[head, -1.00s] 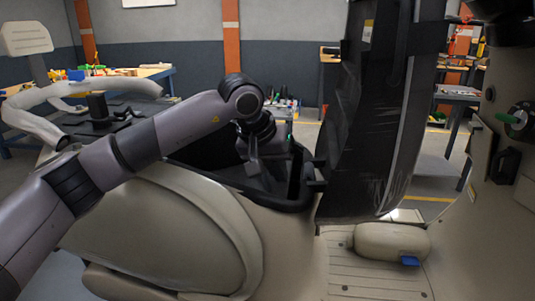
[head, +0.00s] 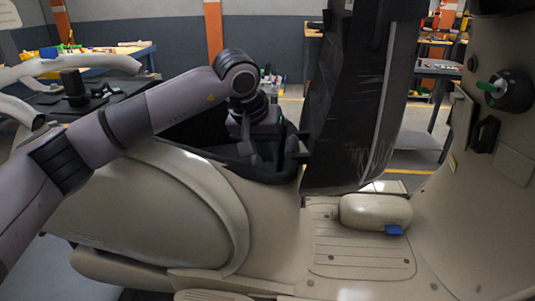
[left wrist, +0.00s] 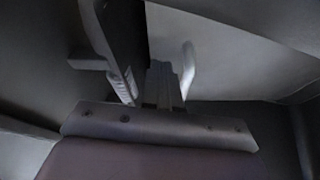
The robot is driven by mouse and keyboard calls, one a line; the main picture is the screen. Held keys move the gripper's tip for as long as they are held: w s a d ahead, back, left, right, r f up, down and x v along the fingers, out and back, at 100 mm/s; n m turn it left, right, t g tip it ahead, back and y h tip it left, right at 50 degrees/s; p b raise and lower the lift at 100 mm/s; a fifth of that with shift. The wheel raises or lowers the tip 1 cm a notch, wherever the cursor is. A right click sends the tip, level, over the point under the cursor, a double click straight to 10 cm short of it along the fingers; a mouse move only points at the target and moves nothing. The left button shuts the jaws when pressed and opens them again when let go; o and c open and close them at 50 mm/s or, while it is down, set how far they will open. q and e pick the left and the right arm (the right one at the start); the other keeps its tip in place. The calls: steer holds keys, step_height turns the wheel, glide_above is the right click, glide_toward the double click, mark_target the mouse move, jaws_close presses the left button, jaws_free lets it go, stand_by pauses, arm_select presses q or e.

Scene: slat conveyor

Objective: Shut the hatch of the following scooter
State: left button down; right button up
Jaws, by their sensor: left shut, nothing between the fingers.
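The beige scooter (head: 155,205) fills the middle, with its dark under-seat compartment (head: 195,133) open. Its hatch (head: 345,110), a tall black panel partly wrapped in clear film, stands upright at the right end of the opening. My left gripper (head: 270,152) is shut and empty at the compartment's right end, just left of the hatch's lower part. I cannot tell whether it touches the hatch. In the dim left wrist view, the gripper (left wrist: 165,88) is close to dark and pale surfaces. My right gripper is not in view.
A beige rounded part with a blue tab (head: 375,212) sits on the scooter's footboard. The front shield (head: 490,170) rises at the right. Handlebars of another scooter (head: 70,68) show at left. Workbenches (head: 430,75) stand behind, with open floor between.

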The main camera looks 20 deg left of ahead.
arm_select(q)
steer(key=s+a+r+n+h+p, duration=0.1)
steer(key=s+a+r+p, duration=0.1)
steer(key=a+r, duration=1)
steer(key=w+d+f, duration=0.1)
steer(key=d+f, duration=0.1)
steer(key=f, duration=0.1)
steer(key=w+d+f+p, duration=0.1)
steer(key=d+f, duration=0.1)
steer(key=f, duration=0.1)
steer(key=w+d+f, duration=0.1)
steer(key=f, duration=0.2)
steer(key=shift+w+d+p, duration=0.4)
steer(key=shift+w+d+f, duration=0.15)
steer(key=shift+d+f, duration=0.35)
steer(key=shift+f, duration=0.05)
